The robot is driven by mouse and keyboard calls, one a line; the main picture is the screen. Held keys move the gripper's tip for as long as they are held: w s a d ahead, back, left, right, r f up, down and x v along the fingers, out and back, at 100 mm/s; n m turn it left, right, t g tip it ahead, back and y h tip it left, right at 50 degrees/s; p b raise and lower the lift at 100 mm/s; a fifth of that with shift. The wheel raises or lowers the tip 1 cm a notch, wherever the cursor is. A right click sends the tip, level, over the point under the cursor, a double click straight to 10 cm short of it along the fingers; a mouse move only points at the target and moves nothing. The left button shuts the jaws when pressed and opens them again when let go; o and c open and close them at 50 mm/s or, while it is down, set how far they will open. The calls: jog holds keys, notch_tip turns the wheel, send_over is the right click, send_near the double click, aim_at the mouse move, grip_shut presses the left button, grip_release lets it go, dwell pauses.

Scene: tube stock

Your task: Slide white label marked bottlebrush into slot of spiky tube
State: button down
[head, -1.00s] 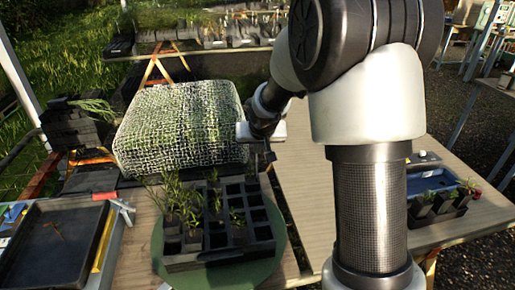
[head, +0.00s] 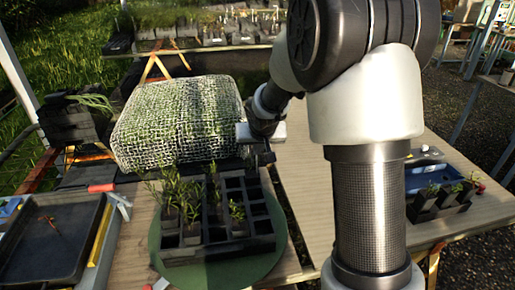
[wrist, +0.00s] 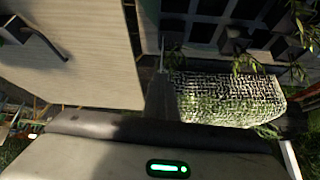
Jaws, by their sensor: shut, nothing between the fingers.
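A black cell tray (head: 218,250) holds several tubes with green, spiky seedlings (head: 178,195), mostly in its left part. I cannot tell which one is the spiky tube, and no label slot can be made out. My gripper (head: 266,157) is small in the head view, just above the tray's back right corner. It is shut and empty; the arm partly hides the area behind it. In the wrist view, dark tray cells (wrist: 210,30) lie at the top right. A pale sliver (head: 160,284) lies at the bottom edge; I cannot tell whether it is the bottlebrush label.
The tray stands on a round green base (head: 268,268). A large mesh-covered block (head: 180,122) is behind it. A black tray (head: 45,250) is at left, and a blue tray (head: 425,178) with several pots is at right. The wooden table (head: 310,190) right of the gripper is clear.

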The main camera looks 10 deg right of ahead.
jog(key=shift+f+b, duration=0.9)
jog(key=shift+f, duration=0.25)
jog(key=shift+f+b, duration=0.2)
jog(key=shift+b, duration=0.15)
jog(key=c, duration=2.5)
grip_release()
jog(key=o, duration=0.5)
jog(key=shift+c, duration=0.2)
jog(key=shift+r, duration=0.1)
jog(key=p+v, duration=0.1)
jog(key=v, duration=1.6)
jog(key=shift+p, duration=0.4)
jog(key=shift+s+r, duration=0.1)
